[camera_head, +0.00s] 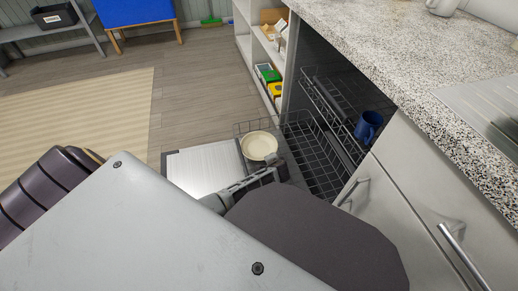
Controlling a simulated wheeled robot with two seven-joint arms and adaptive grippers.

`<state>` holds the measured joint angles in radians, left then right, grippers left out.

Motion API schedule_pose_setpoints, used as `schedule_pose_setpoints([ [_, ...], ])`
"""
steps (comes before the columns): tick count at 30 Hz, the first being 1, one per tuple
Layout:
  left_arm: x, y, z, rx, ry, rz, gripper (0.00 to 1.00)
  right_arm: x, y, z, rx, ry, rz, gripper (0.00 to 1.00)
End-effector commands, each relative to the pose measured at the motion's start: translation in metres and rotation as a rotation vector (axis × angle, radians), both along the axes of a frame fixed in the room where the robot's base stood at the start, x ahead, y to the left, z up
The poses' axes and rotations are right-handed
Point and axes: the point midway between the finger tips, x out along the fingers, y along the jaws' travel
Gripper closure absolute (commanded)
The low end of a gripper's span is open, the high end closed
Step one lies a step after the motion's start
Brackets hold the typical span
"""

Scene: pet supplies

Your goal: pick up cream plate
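The cream plate (259,146) is round and appears to lie face up at the lower rack of the open dishwasher, near the door's right side. The arm coming in from the left covers much of the lower picture. A dark part of what looks like my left gripper (268,172) shows just below the plate's near edge, very close to it. Whether it touches the plate cannot be told. My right gripper is not in view.
The dishwasher's door (203,170) is folded down, with a wire rack (312,160) beside it. A blue mug (368,127) stands in the upper rack. The speckled counter (420,70) overhangs at right. A white shelf (262,50) stands behind. Floor is open near the striped rug (80,115).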

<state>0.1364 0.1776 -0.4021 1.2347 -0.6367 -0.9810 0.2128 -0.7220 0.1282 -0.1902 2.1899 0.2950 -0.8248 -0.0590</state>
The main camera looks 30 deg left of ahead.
Motion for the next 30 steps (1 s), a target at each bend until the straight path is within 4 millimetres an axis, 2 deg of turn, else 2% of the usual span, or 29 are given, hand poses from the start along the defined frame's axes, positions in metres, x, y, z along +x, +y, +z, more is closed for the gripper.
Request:
schedule_pose_setpoints([
  [19,0.02,0.019,-0.03,0.001,-0.001,0.0,0.91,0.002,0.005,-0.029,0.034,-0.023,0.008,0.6],
  [30,0.025,0.023,-0.034,0.0,0.0,0.0,0.91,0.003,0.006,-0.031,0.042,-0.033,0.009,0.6],
])
